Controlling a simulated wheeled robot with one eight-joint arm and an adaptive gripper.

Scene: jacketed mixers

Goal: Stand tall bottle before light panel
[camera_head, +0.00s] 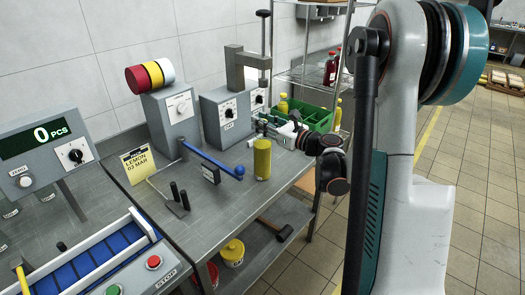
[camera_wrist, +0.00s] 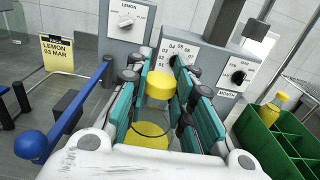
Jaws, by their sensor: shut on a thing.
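A tall bottle with yellow contents (camera_head: 262,160) is upright over the grey bench, near its right end. Its yellow cap (camera_wrist: 161,84) and clear shoulder show between the fingers in the wrist view. My gripper (camera_head: 272,126) is shut on it; the fingers are on both sides of the bottle (camera_wrist: 150,135). I cannot tell whether its base touches the bench. No surface is plainly marked as a light panel. Grey dial boxes (camera_head: 222,115) stand behind the bottle, the right one marked with months and numbers in the wrist view.
A blue lever with a ball end (camera_head: 239,171) lies left of the bottle. A yellow card reading LEMON 03 MAR (camera_head: 138,165) stands farther left. A green divided crate (camera_head: 318,120) with a yellow bottle (camera_wrist: 279,101) is at the right. A blue conveyor (camera_head: 80,262) runs at lower left.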

